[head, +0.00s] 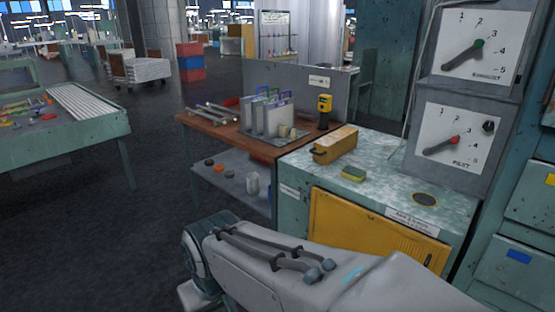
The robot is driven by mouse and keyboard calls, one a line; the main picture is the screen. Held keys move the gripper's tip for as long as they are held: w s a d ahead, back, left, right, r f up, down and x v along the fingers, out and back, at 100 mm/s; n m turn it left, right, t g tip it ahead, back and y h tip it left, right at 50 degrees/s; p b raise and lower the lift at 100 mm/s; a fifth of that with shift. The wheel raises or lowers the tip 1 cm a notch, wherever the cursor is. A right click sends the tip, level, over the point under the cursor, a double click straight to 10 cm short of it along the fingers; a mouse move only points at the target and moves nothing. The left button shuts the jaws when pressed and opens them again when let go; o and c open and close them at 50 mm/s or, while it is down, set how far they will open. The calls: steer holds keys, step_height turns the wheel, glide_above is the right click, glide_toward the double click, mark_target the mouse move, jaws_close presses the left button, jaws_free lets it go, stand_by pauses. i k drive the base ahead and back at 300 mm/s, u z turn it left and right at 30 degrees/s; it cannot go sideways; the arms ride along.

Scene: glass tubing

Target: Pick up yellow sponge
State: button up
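A small yellow sponge (354,174) with a green layer lies on the worn pale-green top of a cabinet (385,180). It sits in front of a yellow-orange box and to the left of a dark round disc. My arm crosses the bottom of the head view, below and in front of the cabinet. My gripper is not in view, so its state and its distance from the sponge do not show.
A yellow-orange box (336,145) and a dark disc (425,199) share the cabinet top. Dial panels (457,140) rise behind it on the right. A brown bench (222,133) with upright grey plates adjoins on the left. Open floor (90,235) lies further left.

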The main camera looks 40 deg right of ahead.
mark_target(356, 175)
steer(key=z, duration=0.1)
steer(key=i, duration=1.6)
steer(key=z, duration=1.15)
steer(key=i, duration=0.85)
steer(key=z, duration=1.4)
steer(key=i, duration=0.55)
steer(key=z, duration=0.35)
